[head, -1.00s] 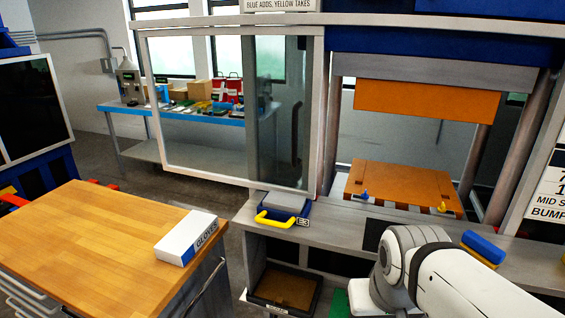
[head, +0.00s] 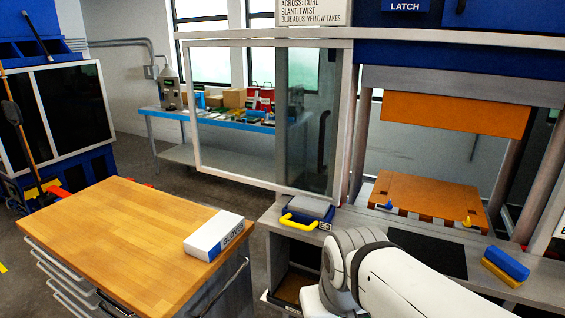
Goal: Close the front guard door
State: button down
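The front guard door (head: 262,118) is a clear sliding panel in a pale frame, hanging from a top rail. It stands to the left of the press opening, so the opening is uncovered. Through the opening I see the orange upper block (head: 455,113) and the orange lower block (head: 428,196) with small blue and yellow knobs at its front. A dark vertical bar, perhaps the door's handle (head: 323,140), shows behind the door's right part. My white arm reaches in at the bottom right. My gripper is outside the picture.
A wooden-topped drawer cart (head: 120,225) with a gloves box (head: 214,236) stands at front left. A grey and blue block with a yellow handle (head: 300,220) sits on the press ledge below the door's right end. A blue and yellow block (head: 505,265) lies at right.

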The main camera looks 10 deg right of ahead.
aim_at(348, 45)
jog(key=z, duration=0.05)
jog(key=i, duration=1)
jog(key=u, duration=0.05)
